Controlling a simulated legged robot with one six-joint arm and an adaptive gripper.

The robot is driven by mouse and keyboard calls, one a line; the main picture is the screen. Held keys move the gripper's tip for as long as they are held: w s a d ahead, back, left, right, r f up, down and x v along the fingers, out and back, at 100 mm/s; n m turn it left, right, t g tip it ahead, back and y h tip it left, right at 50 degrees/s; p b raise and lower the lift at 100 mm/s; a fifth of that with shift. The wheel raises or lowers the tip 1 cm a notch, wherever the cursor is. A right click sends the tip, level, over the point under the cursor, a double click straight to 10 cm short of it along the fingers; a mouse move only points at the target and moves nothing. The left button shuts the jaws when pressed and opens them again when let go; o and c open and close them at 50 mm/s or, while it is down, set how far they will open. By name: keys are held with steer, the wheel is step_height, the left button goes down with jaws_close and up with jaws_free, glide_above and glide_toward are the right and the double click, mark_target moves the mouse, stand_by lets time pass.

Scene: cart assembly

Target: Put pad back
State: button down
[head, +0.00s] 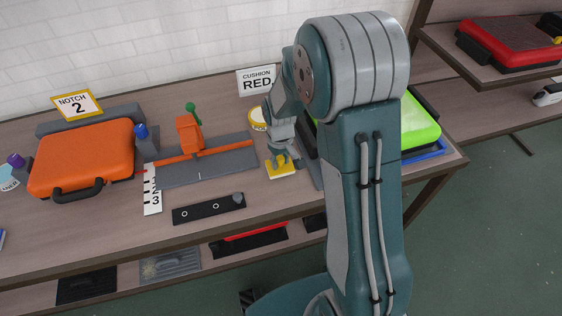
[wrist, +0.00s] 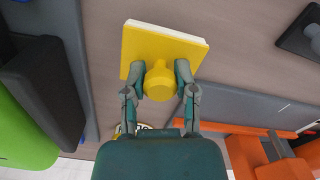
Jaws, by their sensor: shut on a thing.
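The pad is a yellow square plate (wrist: 139,46) with a white edge and a round yellow knob on top. My gripper (wrist: 160,84) is shut on the pad's knob in the wrist view, one finger on each side. In the head view the pad (head: 281,169) is under my gripper (head: 283,157), at or just above the table; I cannot tell whether it touches. A round yellow-rimmed spot with a label (head: 258,118) lies behind my gripper, partly hidden by it.
An orange case (head: 82,156) stands at the left. A grey fixture with an orange clamp (head: 189,135) is left of my gripper. A black bar with rings (head: 208,208) lies in front. A green case (head: 420,122) in a blue tray stands right, behind my arm. A "CUSHION RED" sign (head: 257,80) stands behind.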

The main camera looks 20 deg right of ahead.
mark_target(280, 158)
steer(key=shift+a+f, duration=0.35)
steer(key=shift+f, duration=0.15)
steer(key=shift+d, duration=0.25)
steer(key=shift+c, duration=2)
jaws_free()
steer(key=shift+d, duration=0.3)
steer(key=shift+a, duration=0.3)
steer(key=shift+a+r, duration=0.1)
steer(key=shift+r, duration=0.1)
step_height(280, 158, up, 12)
steer(key=shift+f, duration=0.15)
steer(key=s+r+m+t, duration=0.1)
steer(key=s+r+t, duration=0.1)
steer(key=s+r, duration=0.5)
steer(key=s+r+m+t, duration=0.2)
steer(key=s+r, duration=0.5)
steer(key=s, duration=0.6)
steer(key=shift+s+m+t, duration=0.3)
steer(key=shift+s+t, duration=0.1)
steer(key=shift+t, duration=0.4)
